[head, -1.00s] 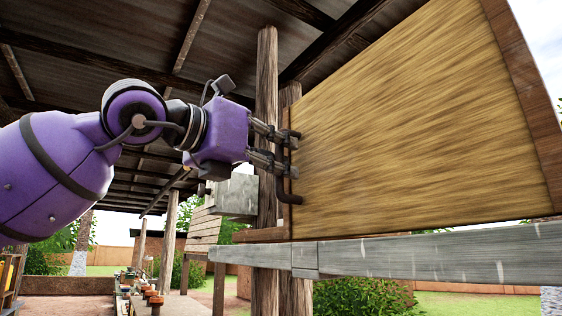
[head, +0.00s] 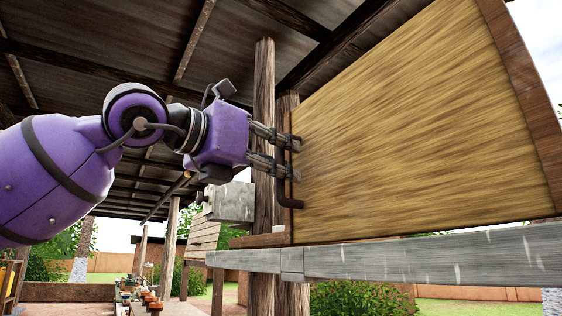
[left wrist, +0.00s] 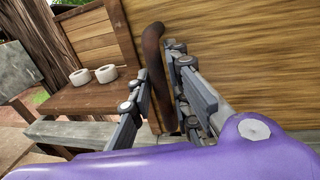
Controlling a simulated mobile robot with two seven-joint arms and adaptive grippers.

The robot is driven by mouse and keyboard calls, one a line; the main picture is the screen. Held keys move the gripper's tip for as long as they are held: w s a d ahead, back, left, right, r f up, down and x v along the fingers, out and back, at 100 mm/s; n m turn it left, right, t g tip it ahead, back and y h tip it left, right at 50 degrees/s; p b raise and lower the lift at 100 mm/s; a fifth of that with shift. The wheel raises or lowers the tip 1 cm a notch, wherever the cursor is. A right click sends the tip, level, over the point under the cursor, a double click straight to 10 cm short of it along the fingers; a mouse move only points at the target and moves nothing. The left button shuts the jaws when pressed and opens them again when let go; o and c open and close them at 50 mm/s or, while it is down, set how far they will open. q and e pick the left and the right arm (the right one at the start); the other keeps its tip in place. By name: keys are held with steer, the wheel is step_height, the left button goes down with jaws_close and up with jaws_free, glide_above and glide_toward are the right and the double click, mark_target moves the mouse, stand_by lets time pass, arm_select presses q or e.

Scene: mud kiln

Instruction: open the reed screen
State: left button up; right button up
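The reed screen (head: 410,130) is a large tan panel in a brown wooden frame, filling the right half of the head view. Its dark curved handle (head: 289,195) sits at the panel's left edge. My left gripper (head: 295,148) reaches in from the left, with its fingertips at the handle. The reed panel (left wrist: 245,60) stands right behind. The exact finger contact is partly hidden. My right gripper is not in view.
A grey weathered beam (head: 430,254) runs below the screen. Wooden posts (head: 264,120) stand behind my left gripper. Two white round vessels (left wrist: 92,75) rest on a wooden shelf (left wrist: 85,98) left of the handle. A dark roof (head: 110,40) hangs overhead.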

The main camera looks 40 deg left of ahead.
arm_select(q)
steer(key=shift+o, duration=0.9)
steer(key=shift+s, duration=0.1)
steer(key=s+a, duration=0.2)
steer(key=s, duration=0.9)
steer(key=shift+s+a, duration=0.2)
steer(key=shift+s, duration=0.1)
